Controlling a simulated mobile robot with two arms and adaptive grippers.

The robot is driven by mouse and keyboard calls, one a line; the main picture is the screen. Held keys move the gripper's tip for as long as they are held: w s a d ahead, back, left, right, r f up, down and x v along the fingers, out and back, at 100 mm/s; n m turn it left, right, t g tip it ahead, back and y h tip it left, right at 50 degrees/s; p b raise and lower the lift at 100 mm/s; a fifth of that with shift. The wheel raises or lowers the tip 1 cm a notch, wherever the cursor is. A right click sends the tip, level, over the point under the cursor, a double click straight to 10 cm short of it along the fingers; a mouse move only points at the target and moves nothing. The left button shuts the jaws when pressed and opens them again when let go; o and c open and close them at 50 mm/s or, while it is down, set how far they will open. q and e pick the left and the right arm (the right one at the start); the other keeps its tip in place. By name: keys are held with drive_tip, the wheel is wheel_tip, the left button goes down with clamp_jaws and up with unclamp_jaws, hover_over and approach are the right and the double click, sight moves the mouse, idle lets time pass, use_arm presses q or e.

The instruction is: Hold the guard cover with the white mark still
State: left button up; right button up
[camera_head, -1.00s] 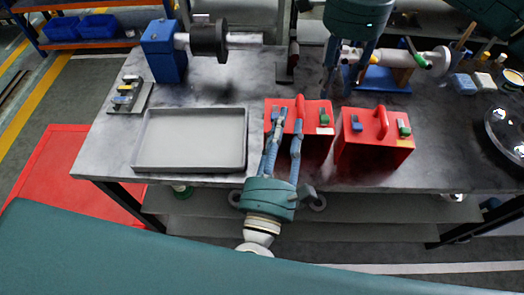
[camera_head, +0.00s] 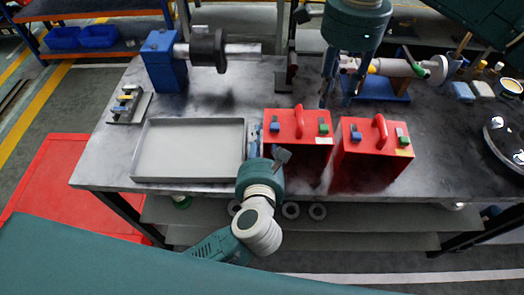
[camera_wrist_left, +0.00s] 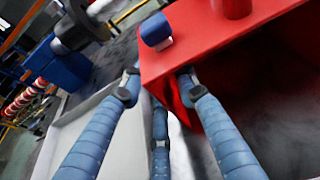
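Two red guard covers with top handles and blue and green latches stand side by side on the grey bench. The left cover (camera_head: 297,127) has a small whitish patch by its green latch; the right cover (camera_head: 374,150) has a small yellowish one. My left gripper (camera_head: 253,140) is low at the left cover's left side, mostly hidden by its wrist. In the left wrist view, its blue fingers (camera_wrist_left: 158,90) are spread, one against or very near the red cover (camera_wrist_left: 235,55); contact is unclear. My right gripper (camera_head: 338,98) is open, pointing down behind the covers.
A grey tray (camera_head: 188,149) lies directly left of my left gripper. A blue block with a shaft (camera_head: 162,60) stands at the back left. A blue stand with a pump-like part (camera_head: 385,88) is close to my right gripper. Small pots and blocks sit at the right.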

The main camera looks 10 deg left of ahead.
use_arm(q)
drive_tip(key=shift+x, duration=1.15)
drive_tip(key=shift+c, duration=1.2)
clamp_jaws()
